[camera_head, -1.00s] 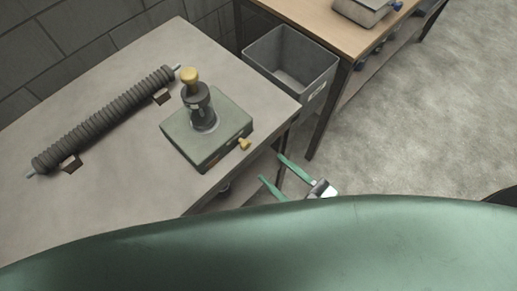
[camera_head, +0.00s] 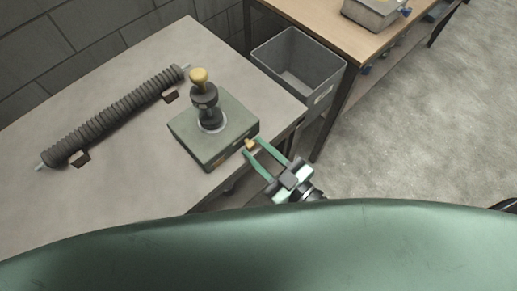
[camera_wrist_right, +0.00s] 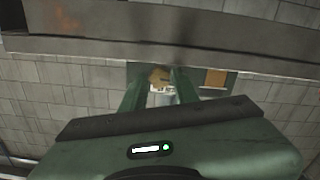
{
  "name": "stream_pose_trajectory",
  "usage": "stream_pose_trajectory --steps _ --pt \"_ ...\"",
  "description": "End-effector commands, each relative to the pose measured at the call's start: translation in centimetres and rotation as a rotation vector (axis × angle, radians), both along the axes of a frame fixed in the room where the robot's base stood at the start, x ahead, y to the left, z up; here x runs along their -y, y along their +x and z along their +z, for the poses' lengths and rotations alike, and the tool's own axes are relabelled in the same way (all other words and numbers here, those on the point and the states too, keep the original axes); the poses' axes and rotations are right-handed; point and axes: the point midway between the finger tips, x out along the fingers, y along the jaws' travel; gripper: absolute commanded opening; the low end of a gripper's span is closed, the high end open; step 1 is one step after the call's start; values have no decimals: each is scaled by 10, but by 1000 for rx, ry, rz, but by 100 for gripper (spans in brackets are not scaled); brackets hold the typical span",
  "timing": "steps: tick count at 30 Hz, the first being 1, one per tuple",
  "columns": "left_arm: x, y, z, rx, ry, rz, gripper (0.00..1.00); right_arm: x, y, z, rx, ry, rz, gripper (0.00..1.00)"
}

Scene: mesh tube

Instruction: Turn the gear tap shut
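The gear tap (camera_head: 249,144) is a small brass knob on the side of a green box-shaped base (camera_head: 218,150), at the table's front right. A dark cylinder with a brass top (camera_head: 203,95) stands upright on that base. My right gripper (camera_head: 251,146) has its two green fingers spread, one on each side of the tap, at the table edge. In the right wrist view the brass tap (camera_wrist_right: 160,75) shows between the fingertips; I cannot tell whether they touch it. My left gripper is not in view.
A dark ribbed tube (camera_head: 115,117) lies on small brackets at the back left of the grey table (camera_head: 110,195). A grey bin (camera_head: 322,85) stands to the right of the table. A wooden bench (camera_head: 330,28) with a metal box (camera_head: 372,12) is behind it.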

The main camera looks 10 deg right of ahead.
Motion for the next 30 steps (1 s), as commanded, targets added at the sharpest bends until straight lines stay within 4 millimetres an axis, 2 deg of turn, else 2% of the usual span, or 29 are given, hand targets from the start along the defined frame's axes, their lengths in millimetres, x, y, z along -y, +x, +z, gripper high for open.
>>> stream_pose_trajectory --steps 1,3,14,30 --pt "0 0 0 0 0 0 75 0 0 0 0 0 0 13" --pt "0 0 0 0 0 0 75 0 0 0 0 0 0 0" --pt "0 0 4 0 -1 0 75 0 0 1 -30 40 1 0" --pt "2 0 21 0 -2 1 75 1 0 1 -249 340 1 0"
